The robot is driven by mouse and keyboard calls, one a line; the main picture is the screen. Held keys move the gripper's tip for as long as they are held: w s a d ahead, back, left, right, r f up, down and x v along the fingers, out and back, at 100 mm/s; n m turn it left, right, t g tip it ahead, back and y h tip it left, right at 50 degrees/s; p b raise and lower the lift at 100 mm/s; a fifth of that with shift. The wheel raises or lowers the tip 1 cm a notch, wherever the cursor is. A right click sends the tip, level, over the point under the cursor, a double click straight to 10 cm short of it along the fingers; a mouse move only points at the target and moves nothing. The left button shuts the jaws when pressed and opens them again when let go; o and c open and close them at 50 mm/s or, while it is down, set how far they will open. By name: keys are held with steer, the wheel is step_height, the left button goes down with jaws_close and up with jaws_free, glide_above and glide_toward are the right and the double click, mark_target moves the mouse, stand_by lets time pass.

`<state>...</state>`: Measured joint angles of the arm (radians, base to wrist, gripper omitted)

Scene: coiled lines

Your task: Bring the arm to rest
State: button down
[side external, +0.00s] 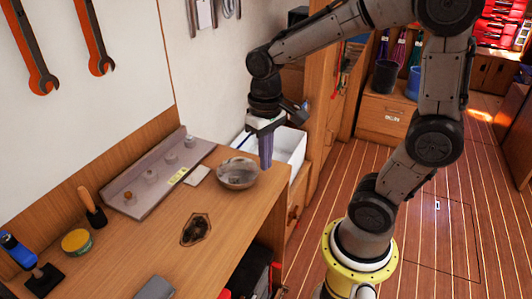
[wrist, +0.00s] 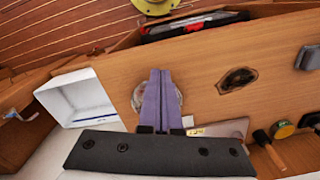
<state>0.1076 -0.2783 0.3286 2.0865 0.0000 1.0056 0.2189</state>
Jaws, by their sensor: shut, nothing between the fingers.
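My gripper (side external: 266,152) is shut and empty, pointing down above the right end of the wooden bench (side external: 235,210) in the side view. Its long purple fingers lie together in the wrist view (wrist: 160,75). A round metal bowl (side external: 238,172) sits on the bench just left of and below the fingers. In the wrist view the fingers cover the middle of the bowl (wrist: 174,98). I cannot tell how far the fingertips are above the bench.
A white bin (side external: 290,146) stands beyond the bench end. A grey board with knobs (side external: 150,178) lies along the wall. Open floor (side external: 440,225) lies right.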

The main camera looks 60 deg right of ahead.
steer(key=s+a+r+n+t, duration=0.2)
steer(key=s+r+t, duration=0.3)
steer(key=s, duration=0.3)
steer(key=shift+a+r+n+t, duration=0.35)
steer(key=shift+r+n, duration=0.3)
steer(key=shift+n, duration=0.25)
